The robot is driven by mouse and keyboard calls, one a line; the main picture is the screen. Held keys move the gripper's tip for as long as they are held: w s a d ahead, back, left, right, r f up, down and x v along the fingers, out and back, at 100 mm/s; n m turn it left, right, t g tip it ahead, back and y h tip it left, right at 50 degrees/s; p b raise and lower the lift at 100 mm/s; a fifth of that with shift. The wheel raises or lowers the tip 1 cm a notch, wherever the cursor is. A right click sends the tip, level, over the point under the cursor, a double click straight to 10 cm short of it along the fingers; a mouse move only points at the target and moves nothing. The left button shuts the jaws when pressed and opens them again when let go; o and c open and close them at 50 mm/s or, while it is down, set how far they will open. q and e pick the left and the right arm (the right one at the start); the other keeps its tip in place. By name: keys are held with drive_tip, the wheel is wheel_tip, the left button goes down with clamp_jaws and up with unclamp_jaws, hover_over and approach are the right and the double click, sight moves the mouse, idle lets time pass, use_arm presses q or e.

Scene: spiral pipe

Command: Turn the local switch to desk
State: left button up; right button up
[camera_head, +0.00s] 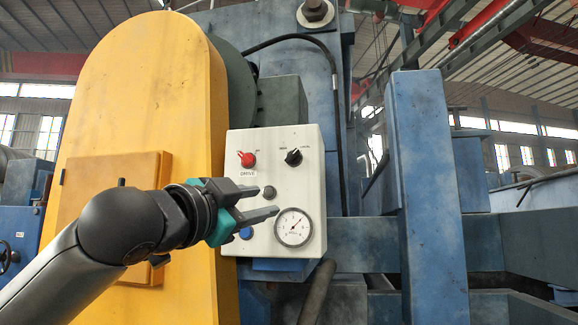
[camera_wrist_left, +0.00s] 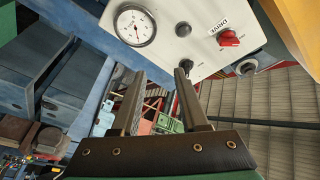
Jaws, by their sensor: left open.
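The local switch is a black rotary knob (camera_head: 293,157) at the upper right of a white control panel (camera_head: 314,182), with small labels above it on both sides. A light mark on the knob seems to lean up and right, towards the right label. In the left wrist view the black knob (camera_wrist_left: 186,63) shows just beyond the tip of one finger, partly hidden; I cannot tell if they touch. My left gripper (camera_head: 268,200) is open and empty in front of the panel, below the knob; its fingers also show in the left wrist view (camera_wrist_left: 160,74). My right gripper is not in view.
A red DRIVE switch (camera_head: 247,159) sits left of the knob. A dark button (camera_head: 269,192), a blue button (camera_head: 246,233) and a round gauge (camera_head: 293,227) are lower on the panel. A yellow housing (camera_head: 140,90) stands left, and a blue post (camera_head: 425,190) right.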

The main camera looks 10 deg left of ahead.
use_arm(q)
drive_tip(key=s+a+r+t, duration=0.1)
drive_tip(key=s+r, duration=0.2)
drive_tip(key=r, duration=0.3)
drive_tip(key=p, duration=0.6)
approach(291, 156)
drive_tip(key=x, duration=0.7)
drive_tip(key=shift+w+d+r, duration=0.15)
drive_tip(key=shift+w+r, duration=0.1)
drive_tip(key=shift+w, duration=0.05)
drive_tip(key=shift+w+d+r+p, duration=0.15)
drive_tip(key=shift+w+p, duration=0.25)
drive_tip(key=shift+w, duration=0.25)
clamp_jaws()
